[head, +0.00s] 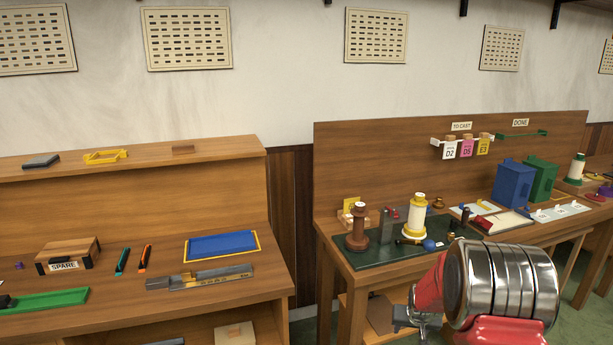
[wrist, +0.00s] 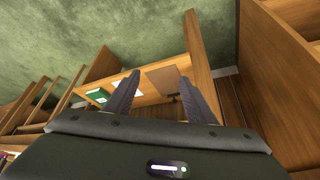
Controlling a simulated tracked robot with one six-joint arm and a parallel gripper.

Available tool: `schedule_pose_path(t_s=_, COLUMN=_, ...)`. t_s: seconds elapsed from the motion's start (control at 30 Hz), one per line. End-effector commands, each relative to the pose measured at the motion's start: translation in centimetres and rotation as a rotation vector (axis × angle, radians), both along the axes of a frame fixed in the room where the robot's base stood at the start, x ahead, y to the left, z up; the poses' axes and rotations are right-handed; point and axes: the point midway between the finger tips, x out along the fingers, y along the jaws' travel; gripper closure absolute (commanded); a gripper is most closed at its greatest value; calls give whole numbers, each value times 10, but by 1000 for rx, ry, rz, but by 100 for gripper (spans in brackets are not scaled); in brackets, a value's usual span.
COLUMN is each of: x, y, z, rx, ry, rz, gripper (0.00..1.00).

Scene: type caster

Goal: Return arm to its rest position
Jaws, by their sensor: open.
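My arm shows at the lower right of the head view, with red and chrome links in front of the right-hand bench. My gripper (head: 404,326) is a small grey shape below the edge of that bench in the head view. In the wrist view my gripper (wrist: 155,92) shows two dark fingers spread apart. Nothing is between the fingers but the view of furniture and floor beyond. My gripper is open and empty.
The right bench (head: 357,284) holds spools, a blue box (head: 513,184) and a green box (head: 541,178). The left bench (head: 226,302) holds a SPARE box (head: 68,255) and a blue tray (head: 221,246). A gap separates the benches. Green floor (wrist: 150,25) shows in the wrist view.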

Motion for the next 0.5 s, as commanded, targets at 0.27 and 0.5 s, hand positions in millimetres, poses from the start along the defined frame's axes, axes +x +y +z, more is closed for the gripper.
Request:
schedule_pose_path(t_s=0.27, x=-61, y=29, z=52, rx=18, ry=111, rz=30, gripper=50)
schedule_pose_path(t_s=0.5, x=-116, y=51, z=92, rx=31, ry=192, rz=56, gripper=50)
